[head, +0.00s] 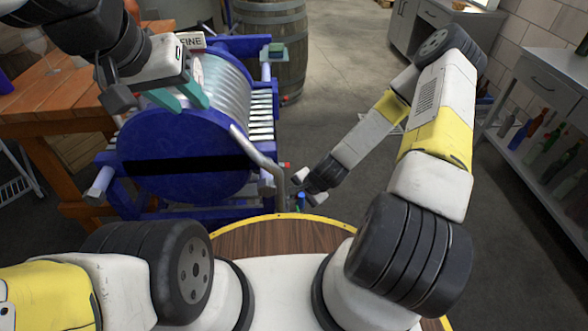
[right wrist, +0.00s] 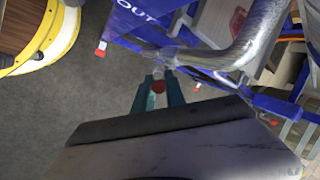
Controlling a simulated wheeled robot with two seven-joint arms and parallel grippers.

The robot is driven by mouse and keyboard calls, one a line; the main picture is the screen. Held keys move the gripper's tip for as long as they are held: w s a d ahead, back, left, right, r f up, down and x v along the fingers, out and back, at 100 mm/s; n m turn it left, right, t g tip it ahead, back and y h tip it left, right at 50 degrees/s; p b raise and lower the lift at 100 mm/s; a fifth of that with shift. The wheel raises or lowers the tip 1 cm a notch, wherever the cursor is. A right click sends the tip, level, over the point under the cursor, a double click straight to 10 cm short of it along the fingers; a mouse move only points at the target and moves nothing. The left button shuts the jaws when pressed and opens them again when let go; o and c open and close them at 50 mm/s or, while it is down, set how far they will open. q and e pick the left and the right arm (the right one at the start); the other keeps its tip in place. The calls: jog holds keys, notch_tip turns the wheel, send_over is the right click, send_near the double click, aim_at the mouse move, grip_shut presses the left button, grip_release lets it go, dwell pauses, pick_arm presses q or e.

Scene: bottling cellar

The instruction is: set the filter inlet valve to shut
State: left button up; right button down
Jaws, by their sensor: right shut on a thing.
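The blue plate filter (head: 180,150) stands ahead, with a bent metal pipe (head: 255,155) on its near right side. The pipe also shows in the right wrist view (right wrist: 245,45). My right gripper (right wrist: 158,98) is low beside the pipe, its teal fingers closed around a small red-ended part (right wrist: 158,87), which looks like a valve handle. Its setting cannot be made out. In the head view my right gripper (head: 297,188) is partly hidden by its own wrist. My left gripper (head: 190,102) is open and empty, over the top of the filter.
The blue frame bears the word OUT (right wrist: 135,12). A sign reading FINE (head: 190,42) stands behind the filter. A wooden table (head: 50,95) is at left, a barrel (head: 285,40) behind, and a shelf with bottles (head: 545,85) at right. The floor between is clear.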

dwell(0.4)
jog(key=c, duration=1.4)
grip_release()
jog(key=shift+w, duration=0.1)
